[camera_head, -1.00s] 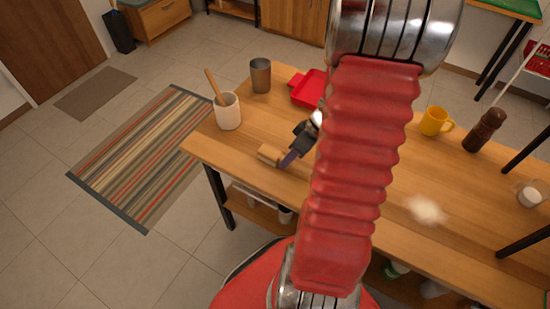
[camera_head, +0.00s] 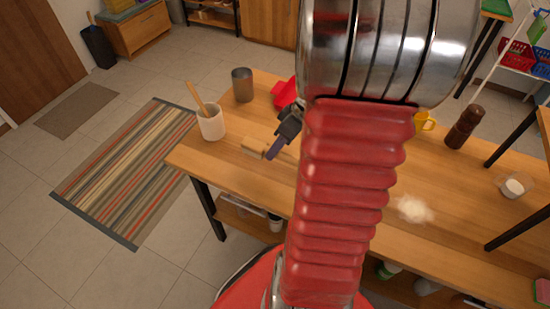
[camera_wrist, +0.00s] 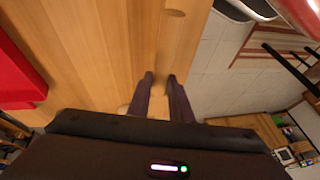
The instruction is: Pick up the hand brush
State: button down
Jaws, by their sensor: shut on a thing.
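The hand brush (camera_head: 254,146) shows as a light wooden piece at the left of my fingers in the head view. A paler strip also shows at their right. My gripper (camera_head: 272,152) is shut on it, with the dark purple fingers over the table. Whether the brush touches the table is unclear. My red arm hides part of the table behind it.
A white crock (camera_head: 211,126) with a wooden utensil and a grey cup (camera_head: 242,85) stand at the left. A red object (camera_head: 284,93) lies behind my gripper. A white powder pile (camera_head: 412,209), yellow mug (camera_head: 428,122), brown mill (camera_head: 465,127) and small bowl (camera_head: 512,188) are at the right.

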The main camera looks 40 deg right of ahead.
jog(key=shift+r, duration=0.95)
jog(key=c, duration=2.2)
grip_release()
jog(key=c, duration=0.3)
jog(key=w+a+m, duration=0.1)
jog(key=w+a, duration=0.6)
jog(key=a, duration=0.1)
jog(key=w+a+f, duration=0.1)
jog(key=w+a, duration=0.7)
jog(key=w+a+m+h, duration=0.1)
jog(key=w+a, duration=0.7)
jog(key=shift+f+m+t, duration=0.25)
jog(key=shift+m+t, duration=0.05)
jog(key=shift+t, duration=0.1)
jog(key=shift+c, duration=0.2)
jog(key=shift+s, duration=0.1)
